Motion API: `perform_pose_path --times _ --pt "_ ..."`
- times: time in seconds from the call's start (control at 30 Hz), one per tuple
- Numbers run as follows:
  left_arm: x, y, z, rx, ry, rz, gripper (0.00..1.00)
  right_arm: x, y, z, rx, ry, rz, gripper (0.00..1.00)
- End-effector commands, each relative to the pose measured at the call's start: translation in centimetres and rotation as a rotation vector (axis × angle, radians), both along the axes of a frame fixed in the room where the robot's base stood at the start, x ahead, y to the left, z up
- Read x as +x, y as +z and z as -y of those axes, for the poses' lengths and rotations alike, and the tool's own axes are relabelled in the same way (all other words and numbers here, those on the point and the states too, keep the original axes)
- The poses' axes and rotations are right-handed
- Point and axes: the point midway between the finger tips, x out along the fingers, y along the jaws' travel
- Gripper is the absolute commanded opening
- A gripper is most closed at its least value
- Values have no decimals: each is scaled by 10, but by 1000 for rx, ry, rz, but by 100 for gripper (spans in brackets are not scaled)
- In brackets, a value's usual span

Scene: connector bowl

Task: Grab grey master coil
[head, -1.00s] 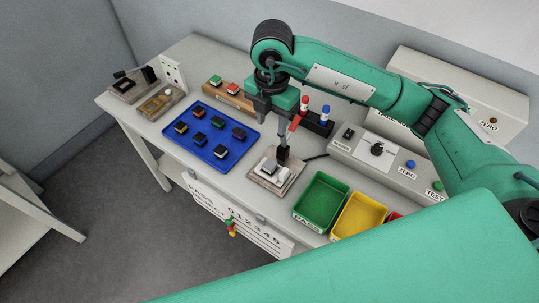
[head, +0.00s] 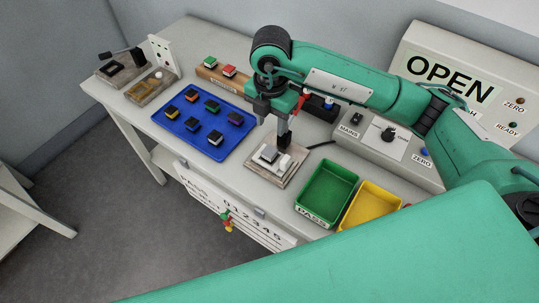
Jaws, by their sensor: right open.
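A small grey-topped block (head: 268,154), which looks like the grey master coil, sits on a light fixture plate (head: 264,173) at the front middle of the bench. A whitish piece (head: 285,163) is beside it on the same plate. My right gripper (head: 275,116) is open, points down and is above and behind the block, apart from it. A dark upright part (head: 284,138) stands behind the block; I cannot tell whether it is a fingertip or part of the fixture. My left gripper is not in view.
A blue tray (head: 165,128) with several colour-topped blocks lies left of the fixture. A green bin (head: 327,190) and a yellow bin (head: 371,205) stand to its right. Behind are a control box (head: 350,140) and an OPEN display (head: 450,78). My green arm covers the front right.

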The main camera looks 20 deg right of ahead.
Motion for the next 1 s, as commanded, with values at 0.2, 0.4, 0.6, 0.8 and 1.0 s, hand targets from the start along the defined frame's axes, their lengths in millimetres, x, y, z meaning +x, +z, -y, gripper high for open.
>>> perform_pose_path --times 0.2,0.4,0.6,0.8,1.0 --pt "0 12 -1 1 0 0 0 -1 -42 0 -1 -1 -4 44" --pt "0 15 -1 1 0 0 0 -1 -63 0 -1 1 0 44" --pt "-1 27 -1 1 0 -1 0 -4 -79 -4 -1 1 -3 44" --pt "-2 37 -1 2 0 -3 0 -5 -109 -7 -1 1 -2 44" --pt "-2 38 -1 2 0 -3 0 -5 -118 -7 0 2 0 44"
